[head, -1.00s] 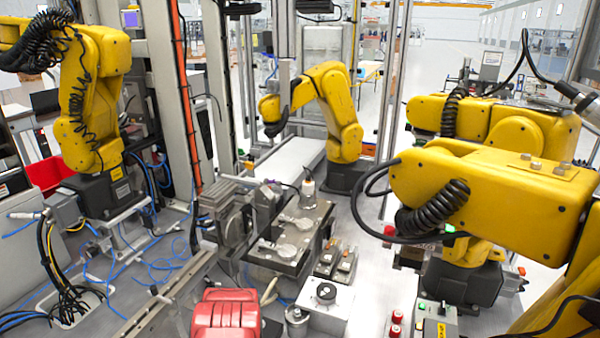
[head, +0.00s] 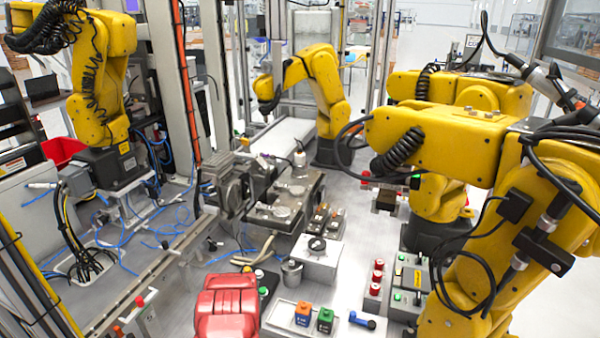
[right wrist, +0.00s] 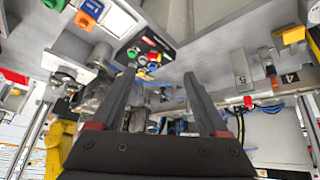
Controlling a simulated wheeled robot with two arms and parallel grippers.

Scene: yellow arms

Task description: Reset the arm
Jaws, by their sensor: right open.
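The task names only the arm. In the right wrist view my right gripper (right wrist: 160,82) shows two dark fingers standing well apart. They are open, with nothing held between them. Beyond the fingertips is a black panel (right wrist: 150,45) with green, yellow and red buttons, at a distance I cannot judge. My left gripper does not show.
Several yellow robot arms stand around the cell, at the left (head: 95,75), the back (head: 315,85) and the right (head: 450,150). An orange block (head: 303,313) and a green block (head: 325,320) sit low in the middle. A metal rail (head: 165,280) runs at left.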

